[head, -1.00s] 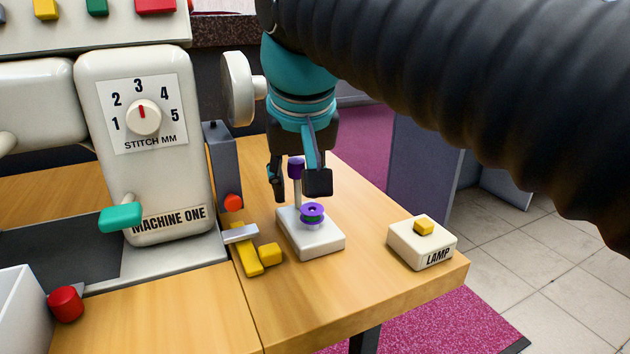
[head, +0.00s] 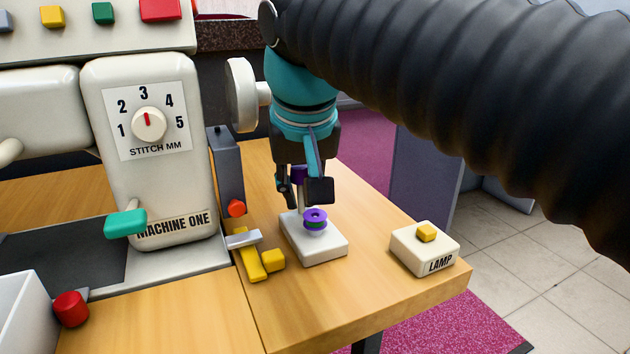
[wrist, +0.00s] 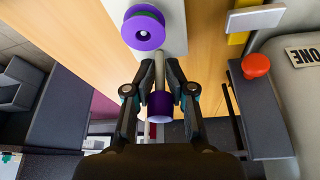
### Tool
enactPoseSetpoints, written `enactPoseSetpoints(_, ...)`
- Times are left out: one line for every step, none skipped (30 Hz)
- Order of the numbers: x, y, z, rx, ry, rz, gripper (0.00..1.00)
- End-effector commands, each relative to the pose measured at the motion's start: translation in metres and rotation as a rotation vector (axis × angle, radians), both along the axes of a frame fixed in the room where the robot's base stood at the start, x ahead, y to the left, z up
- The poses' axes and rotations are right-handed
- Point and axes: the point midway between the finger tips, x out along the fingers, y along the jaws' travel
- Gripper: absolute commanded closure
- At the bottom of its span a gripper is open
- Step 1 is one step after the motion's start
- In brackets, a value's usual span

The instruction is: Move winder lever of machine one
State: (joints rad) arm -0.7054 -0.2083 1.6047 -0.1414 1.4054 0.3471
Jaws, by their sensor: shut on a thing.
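The winder is a small white block (head: 320,247) on the wooden table, right of machine one (head: 153,155). It carries a purple bobbin (head: 316,216) and an upright grey lever with a purple knob (head: 299,174). The lever's grey stem (wrist: 160,68) and purple knob (wrist: 160,108) show clearly in the wrist view. My gripper (head: 302,192) is above the block, with its fingers either side of the lever. In the wrist view, my gripper (wrist: 159,72) is shut on the stem, and the knob sits between the fingers. The head view partly hides the lever behind the fingers.
A grey box with a red button (head: 236,208) stands left of the winder. A yellow lever (head: 250,263) with a grey bar and a yellow block lie close by. A lamp switch (head: 424,248) sits near the table's right edge. Bare wood lies in front.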

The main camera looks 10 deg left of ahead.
Motion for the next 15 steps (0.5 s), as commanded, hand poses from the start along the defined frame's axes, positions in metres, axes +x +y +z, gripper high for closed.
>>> enactPoseSetpoints(0.0006, 0.0008, 0.0080, -0.004, 0.010, 0.001, 1.00)
enactPoseSetpoints(0.0010, 0.0010, 0.0084, -0.010, 0.019, 0.001, 1.00)
enactPoseSetpoints(0.0015, 0.0012, 0.0086, -0.018, 0.032, 0.000, 1.00)
enactPoseSetpoints(0.0017, 0.0013, 0.0085, -0.024, 0.041, 0.000, 1.00)
enactPoseSetpoints(0.0019, 0.0014, 0.0083, -0.029, 0.049, 0.000, 1.00)
enactPoseSetpoints(0.0021, 0.0015, 0.0075, -0.033, 0.056, 0.001, 1.00)
enactPoseSetpoints(0.0022, 0.0015, 0.0068, -0.036, 0.060, 0.001, 1.00)
enactPoseSetpoints(0.0022, 0.0016, 0.0059, -0.037, 0.062, 0.001, 1.00)
enactPoseSetpoints(0.0023, 0.0016, 0.0050, -0.037, 0.063, 0.001, 1.00)
enactPoseSetpoints(0.0022, 0.0016, 0.0045, -0.037, 0.062, 0.001, 1.00)
enactPoseSetpoints(0.0023, 0.0017, 0.0044, -0.037, 0.062, 0.001, 1.00)
enactPoseSetpoints(0.0024, 0.0017, 0.0044, -0.036, 0.061, 0.001, 1.00)
enactPoseSetpoints(0.0023, 0.0017, 0.0045, -0.035, 0.061, 0.002, 1.00)
enactPoseSetpoints(0.0024, 0.0018, 0.0045, -0.035, 0.061, 0.002, 1.00)
enactPoseSetpoints(0.0024, 0.0018, 0.0046, -0.035, 0.061, 0.001, 1.00)
